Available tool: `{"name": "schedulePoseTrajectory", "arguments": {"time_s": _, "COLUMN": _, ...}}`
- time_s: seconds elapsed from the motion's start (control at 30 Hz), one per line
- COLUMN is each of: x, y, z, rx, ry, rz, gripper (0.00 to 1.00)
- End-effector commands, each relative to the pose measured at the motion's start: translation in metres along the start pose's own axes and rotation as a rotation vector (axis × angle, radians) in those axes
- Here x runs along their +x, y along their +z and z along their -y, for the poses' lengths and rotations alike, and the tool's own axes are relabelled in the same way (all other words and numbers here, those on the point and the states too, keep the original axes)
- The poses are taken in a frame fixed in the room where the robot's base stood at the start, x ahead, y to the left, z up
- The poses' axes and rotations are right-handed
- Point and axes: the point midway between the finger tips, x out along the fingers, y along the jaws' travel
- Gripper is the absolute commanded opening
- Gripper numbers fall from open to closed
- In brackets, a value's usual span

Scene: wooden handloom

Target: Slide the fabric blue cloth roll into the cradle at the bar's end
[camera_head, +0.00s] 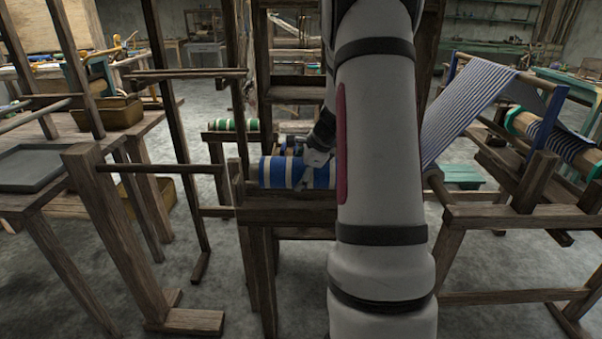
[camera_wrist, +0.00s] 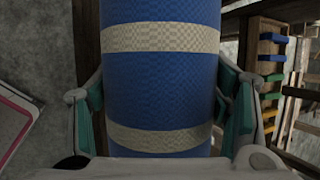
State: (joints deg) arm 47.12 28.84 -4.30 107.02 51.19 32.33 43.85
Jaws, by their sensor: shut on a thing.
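The blue cloth roll (camera_head: 273,172) with cream bands lies sideways just above the wooden frame (camera_head: 290,213) at the middle of the head view. It fills the middle of the wrist view (camera_wrist: 160,65), running up and down the picture. My gripper (camera_head: 314,162) is shut on the roll, with teal-padded fingers on both sides of it in the wrist view. My arm hides the roll's right end and the frame behind it in the head view. I cannot tell which part is the cradle, or whether the roll touches the wood.
A green-and-white roll (camera_head: 233,125) lies on a stand behind. Wooden posts (camera_head: 110,220) stand close on the left, beside a table with a grey tray (camera_head: 30,168). A loom with blue-striped cloth (camera_head: 470,110) stands at the right. Bare floor shows between the frames.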

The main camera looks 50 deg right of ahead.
Motion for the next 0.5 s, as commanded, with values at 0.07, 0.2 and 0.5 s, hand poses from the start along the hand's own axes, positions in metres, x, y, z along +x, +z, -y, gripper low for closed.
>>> {"name": "schedulePoseTrajectory", "arguments": {"time_s": 0.07, "x": -0.0014, "y": 0.0008, "z": 0.0020, "rx": -0.002, "ry": -0.004, "rz": 0.000, "gripper": 0.09}}
{"name": "schedulePoseTrajectory", "arguments": {"time_s": 0.2, "x": -0.0015, "y": 0.0008, "z": 0.0020, "rx": -0.002, "ry": -0.005, "rz": 0.000, "gripper": 0.82}}
{"name": "schedulePoseTrajectory", "arguments": {"time_s": 0.5, "x": -0.0006, "y": 0.0004, "z": 0.0009, "rx": -0.001, "ry": -0.002, "rz": 0.000, "gripper": 0.94}}
